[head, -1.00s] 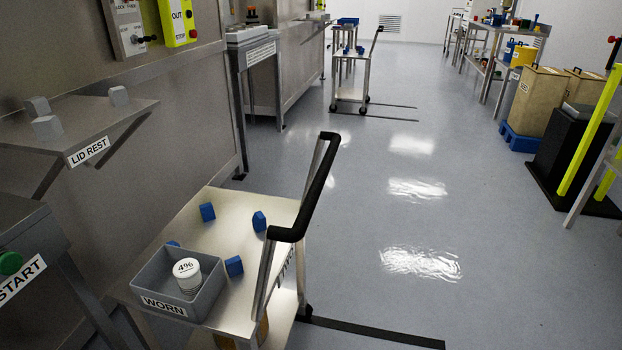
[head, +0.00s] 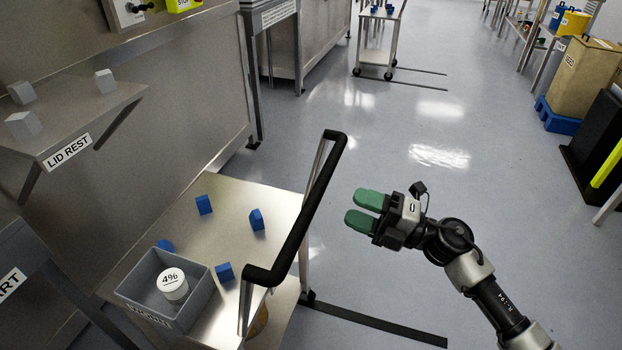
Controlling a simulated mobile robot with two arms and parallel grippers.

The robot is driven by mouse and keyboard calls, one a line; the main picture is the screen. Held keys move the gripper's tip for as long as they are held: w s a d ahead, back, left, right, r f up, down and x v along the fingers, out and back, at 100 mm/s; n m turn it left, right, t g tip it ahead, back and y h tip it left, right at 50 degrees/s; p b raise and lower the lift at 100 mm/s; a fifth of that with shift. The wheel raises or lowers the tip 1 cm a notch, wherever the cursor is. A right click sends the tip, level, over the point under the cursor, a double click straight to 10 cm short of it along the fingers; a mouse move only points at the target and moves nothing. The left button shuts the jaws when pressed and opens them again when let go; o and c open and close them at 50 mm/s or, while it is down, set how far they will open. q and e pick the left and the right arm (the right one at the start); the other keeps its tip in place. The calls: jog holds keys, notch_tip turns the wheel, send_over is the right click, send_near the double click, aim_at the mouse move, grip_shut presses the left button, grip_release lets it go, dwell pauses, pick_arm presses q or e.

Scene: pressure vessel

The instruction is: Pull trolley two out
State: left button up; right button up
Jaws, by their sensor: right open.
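A steel trolley (head: 190,232) with a black handle (head: 313,200) stands close by at the lower left. Its number cannot be read here. A grey bin (head: 196,308) holding a white round container marked 4% (head: 172,284) sits on it, among several small blue blocks (head: 257,219). My right gripper (head: 356,210), with green fingers, is open and empty. It appears to the right of the handle, fingers pointing left towards it, with a visible gap in the picture. A second trolley (head: 378,14) stands farther back, partly cut off by the top edge. My left gripper is out of view.
The LID REST shelf (head: 60,140) juts from the steel wall on the left, above the near trolley. Bins (head: 584,75) and a black stand (head: 597,140) line the right side. The middle floor is clear.

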aim_at(315, 192)
jog(key=x, duration=0.9)
jog(key=shift+s+r+p, duration=0.1)
jog(key=shift+p, duration=0.25)
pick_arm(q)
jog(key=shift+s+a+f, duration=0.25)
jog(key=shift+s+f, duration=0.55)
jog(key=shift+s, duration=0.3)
pick_arm(e)
jog(key=shift+a+r, duration=0.1)
jog(key=shift+a, duration=0.5)
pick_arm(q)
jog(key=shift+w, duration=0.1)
pick_arm(e)
jog(key=shift+c, duration=0.5)
grip_shut()
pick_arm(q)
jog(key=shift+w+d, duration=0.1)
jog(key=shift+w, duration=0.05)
